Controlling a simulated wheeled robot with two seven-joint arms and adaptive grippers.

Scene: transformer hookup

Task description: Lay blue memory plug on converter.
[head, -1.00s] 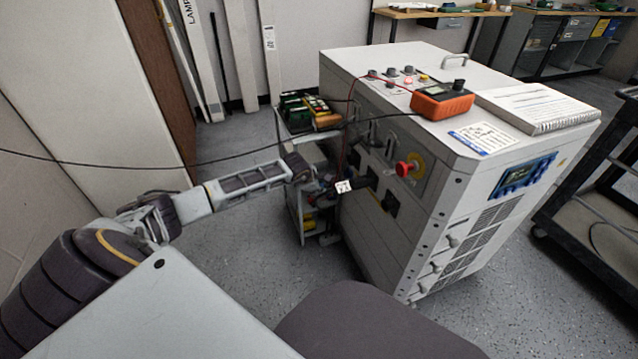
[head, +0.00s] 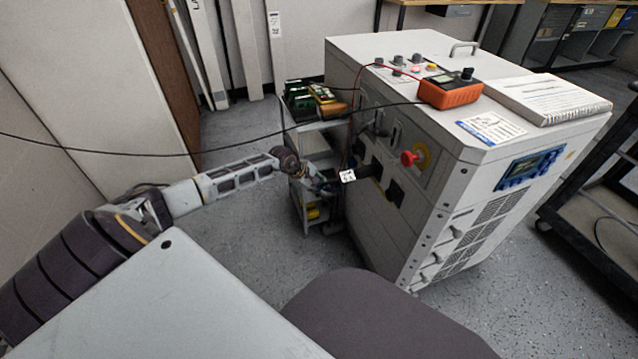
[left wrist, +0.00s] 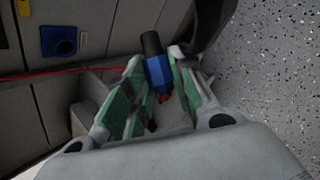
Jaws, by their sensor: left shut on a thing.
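My left gripper (left wrist: 160,82) has green pads shut on a blue plug (left wrist: 158,72) with a black end (left wrist: 151,43). In the head view this gripper (head: 325,184) is small and dark at the side of the large white cabinet, which I take as the converter (head: 440,185). A white tag (head: 347,176) shows beside the gripper, in front of dark sockets on the panel. The plug's blue body cannot be made out there. A blue socket (left wrist: 58,42) shows on a grey panel in the left wrist view, apart from the plug. My right gripper is not in view.
An orange meter (head: 449,91) and a white binder (head: 549,98) lie on the cabinet top. A small shelf cart (head: 297,125) stands close behind the gripper. A black cable crosses in front of it. A dark cart (head: 590,200) stands at right. Floor is open before the cabinet.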

